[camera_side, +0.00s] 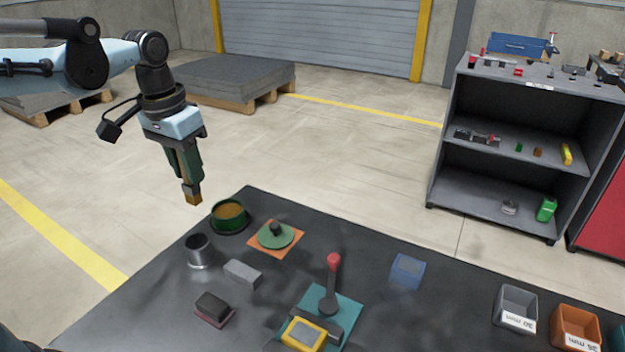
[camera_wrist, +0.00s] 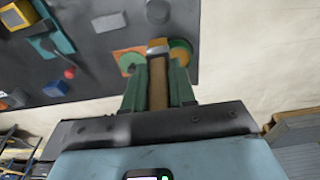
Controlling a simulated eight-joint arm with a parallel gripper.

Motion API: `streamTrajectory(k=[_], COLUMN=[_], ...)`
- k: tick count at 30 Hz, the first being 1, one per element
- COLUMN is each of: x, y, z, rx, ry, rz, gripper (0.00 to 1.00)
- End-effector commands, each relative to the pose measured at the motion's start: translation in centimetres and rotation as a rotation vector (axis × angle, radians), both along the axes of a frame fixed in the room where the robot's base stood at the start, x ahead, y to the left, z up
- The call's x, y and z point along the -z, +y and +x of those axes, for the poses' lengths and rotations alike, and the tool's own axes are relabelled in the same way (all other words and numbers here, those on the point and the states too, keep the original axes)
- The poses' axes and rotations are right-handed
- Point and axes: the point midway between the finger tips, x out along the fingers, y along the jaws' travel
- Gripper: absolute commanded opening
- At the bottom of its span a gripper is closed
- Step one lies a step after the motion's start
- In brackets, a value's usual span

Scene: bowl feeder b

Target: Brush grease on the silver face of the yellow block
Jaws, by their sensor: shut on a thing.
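My gripper (camera_side: 187,172) is shut on a brush (camera_side: 193,196) and holds it bristles down, in the air to the upper left of the grease pot. In the wrist view the brush (camera_wrist: 158,85) stands between the green fingers, its tip in front of part of the pot (camera_wrist: 181,50). The green pot (camera_side: 229,224) holds amber grease (camera_side: 230,211). The yellow block (camera_side: 291,338) sits at the front of a teal fixture (camera_side: 346,308), its silver face (camera_side: 305,333) upward. It also shows in the wrist view (camera_wrist: 20,15).
A red-knobbed lever (camera_side: 333,263) rises from the fixture. An orange plate with a green knobbed disc (camera_side: 276,236), a metal cup (camera_side: 199,252), a grey block (camera_side: 242,273), a dark pad (camera_side: 213,306) and a blue box (camera_side: 407,270) stand on the dark table. Labelled bins (camera_side: 515,309) stand right.

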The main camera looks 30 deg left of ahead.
Motion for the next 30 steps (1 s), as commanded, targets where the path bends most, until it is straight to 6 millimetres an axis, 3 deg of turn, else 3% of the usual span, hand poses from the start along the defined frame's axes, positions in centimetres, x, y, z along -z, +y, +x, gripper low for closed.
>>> streamTrajectory(k=[6, 11, 14, 22, 30], x=[-0.2, -0.2, -0.3, -0.3, 0.0], y=[-0.6, -1.5, -3.5, -12.9, -23.1], z=[-2.6, -2.9, -2.4, -1.7, -4.0], rx=[0.001, 0.004, 0.009, 0.015, 0.013], ry=[0.000, 0.001, 0.003, 0.010, 0.008], rz=[0.000, 0.000, 0.000, 0.000, 0.002], gripper=[0.00, 0.00, 0.00, 0.00, 0.00])
